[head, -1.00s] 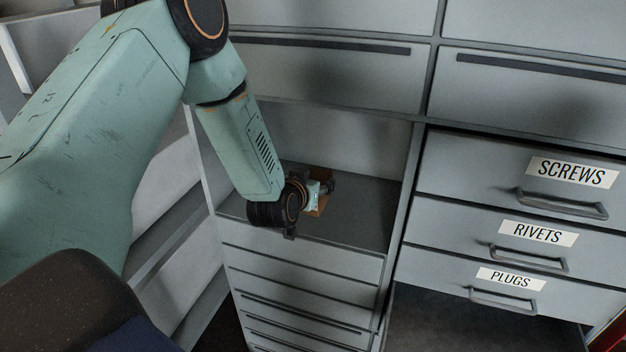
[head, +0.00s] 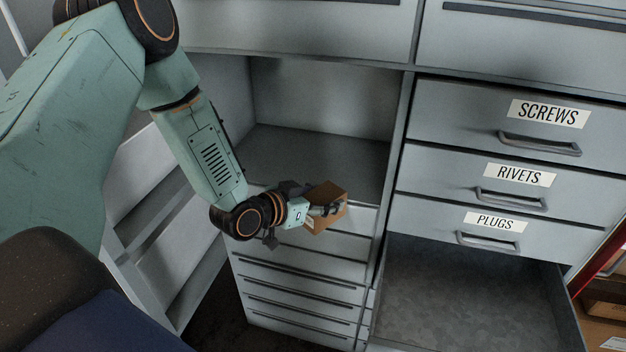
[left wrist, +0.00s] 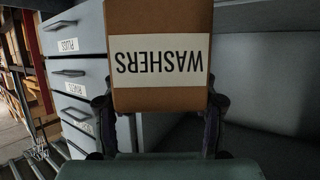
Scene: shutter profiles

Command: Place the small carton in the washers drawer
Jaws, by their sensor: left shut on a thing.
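The small brown carton (head: 325,193) is held in the air in front of the shelf recess, left of the drawer column. In the left wrist view the carton (left wrist: 158,100) fills the top middle, with a white label reading WASHERS upside down. My left gripper (head: 322,209) is shut on it, with a finger on each side in the wrist view. An open, empty drawer (head: 465,295) is pulled out below the PLUGS drawer. Its front and any label on it are out of view. My right gripper is not in view.
Closed drawers labelled SCREWS (head: 548,113), RIVETS (head: 520,175) and PLUGS (head: 495,222) stand above the open drawer, with protruding handles. The shelf (head: 310,155) behind the carton is bare. Brown boxes (head: 608,300) show at the far right.

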